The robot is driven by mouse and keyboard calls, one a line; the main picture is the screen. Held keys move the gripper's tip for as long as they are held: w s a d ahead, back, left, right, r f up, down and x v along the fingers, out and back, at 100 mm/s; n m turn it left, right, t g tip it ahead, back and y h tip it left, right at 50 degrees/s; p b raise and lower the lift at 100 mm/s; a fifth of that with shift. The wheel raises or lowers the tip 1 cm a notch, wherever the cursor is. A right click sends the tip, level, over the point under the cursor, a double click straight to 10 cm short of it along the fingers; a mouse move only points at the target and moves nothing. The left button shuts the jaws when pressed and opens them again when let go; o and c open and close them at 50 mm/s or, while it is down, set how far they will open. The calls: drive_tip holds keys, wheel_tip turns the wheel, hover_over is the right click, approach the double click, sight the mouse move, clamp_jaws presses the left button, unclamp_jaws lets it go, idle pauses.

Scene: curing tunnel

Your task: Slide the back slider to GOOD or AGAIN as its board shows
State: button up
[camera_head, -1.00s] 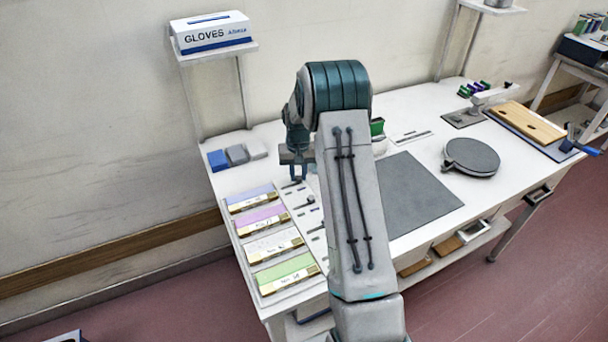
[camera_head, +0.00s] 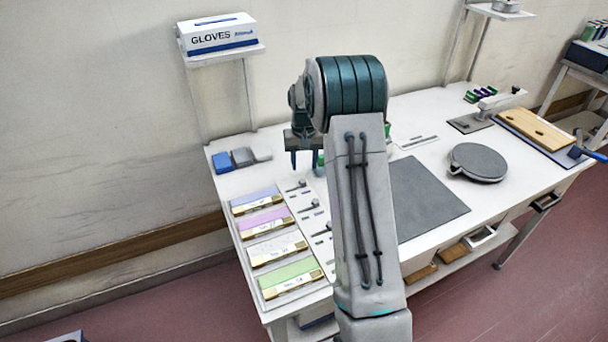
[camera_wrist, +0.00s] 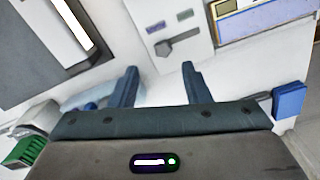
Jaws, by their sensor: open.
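My gripper (camera_head: 304,160) is open and empty over the table, behind the back slider (camera_head: 297,187). In the wrist view its two fingers (camera_wrist: 160,70) stand apart, and the slider (camera_wrist: 178,43) with its dark grey handle lies beyond them, apart from both. The white slider panel (camera_head: 318,211) carries further sliders.
Pink (camera_head: 265,222), white (camera_head: 275,248) and green (camera_head: 288,277) boards line the table's left side. Blue and grey blocks (camera_head: 241,157) sit at the back left. A dark mat (camera_head: 428,198) and round grey plate (camera_head: 478,162) lie right of my arm.

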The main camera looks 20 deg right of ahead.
sight(305, 180)
wheel_tip(305, 180, up, 8)
drive_tip(key=shift+b, duration=0.4)
drive_tip(key=shift+r, duration=0.1)
